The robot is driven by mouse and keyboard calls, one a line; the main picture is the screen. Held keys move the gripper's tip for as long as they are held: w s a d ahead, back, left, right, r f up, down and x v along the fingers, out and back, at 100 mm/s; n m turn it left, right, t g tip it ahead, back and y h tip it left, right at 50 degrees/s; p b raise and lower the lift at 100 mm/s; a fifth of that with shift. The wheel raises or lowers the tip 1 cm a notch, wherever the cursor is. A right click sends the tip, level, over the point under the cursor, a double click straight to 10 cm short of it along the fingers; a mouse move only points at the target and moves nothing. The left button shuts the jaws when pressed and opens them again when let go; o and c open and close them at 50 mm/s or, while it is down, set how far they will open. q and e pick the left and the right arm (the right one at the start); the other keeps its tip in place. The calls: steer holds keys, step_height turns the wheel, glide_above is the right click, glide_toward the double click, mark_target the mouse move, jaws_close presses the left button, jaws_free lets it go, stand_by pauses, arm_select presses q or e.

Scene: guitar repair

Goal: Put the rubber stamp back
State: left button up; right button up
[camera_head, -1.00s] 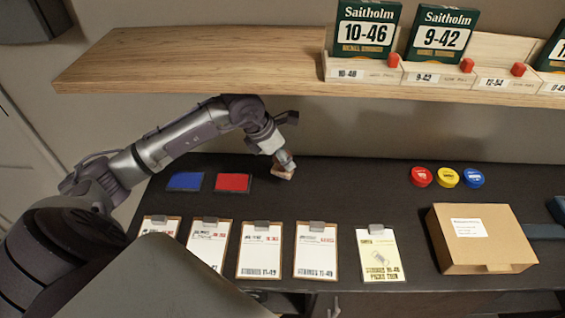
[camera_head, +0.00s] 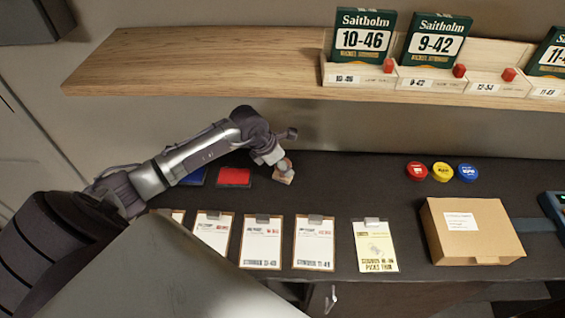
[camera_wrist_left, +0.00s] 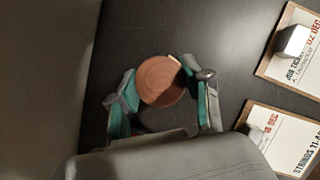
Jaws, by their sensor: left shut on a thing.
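The rubber stamp (camera_head: 284,179) has a pale wooden block and a round brown wooden knob (camera_wrist_left: 161,80), seen from above in the left wrist view. My left gripper (camera_head: 284,166) is shut on the knob, one finger on each side in the left wrist view (camera_wrist_left: 163,92). The stamp is at the dark bench top, right of the red ink pad (camera_head: 234,177). I cannot tell whether its base touches the bench. A blue ink pad (camera_head: 194,177) lies further left, partly hidden by my arm. My right gripper is not in view.
Several clipboards (camera_head: 262,242) lie along the bench's front, with a yellowish card (camera_head: 375,246) beside them. A cardboard box (camera_head: 470,232) and red (camera_head: 417,170), yellow (camera_head: 443,172) and blue (camera_head: 468,172) round tins stand right. A wooden shelf (camera_head: 200,65) overhangs the back. The bench's middle is clear.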

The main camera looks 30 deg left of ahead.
arm_select(q)
steer(key=o, duration=0.9)
steer(key=shift+f, duration=0.1)
steer(key=shift+r, duration=0.25)
steer(key=b+v, duration=0.2)
steer(key=v, duration=0.5)
steer(key=shift+s+r, duration=0.1)
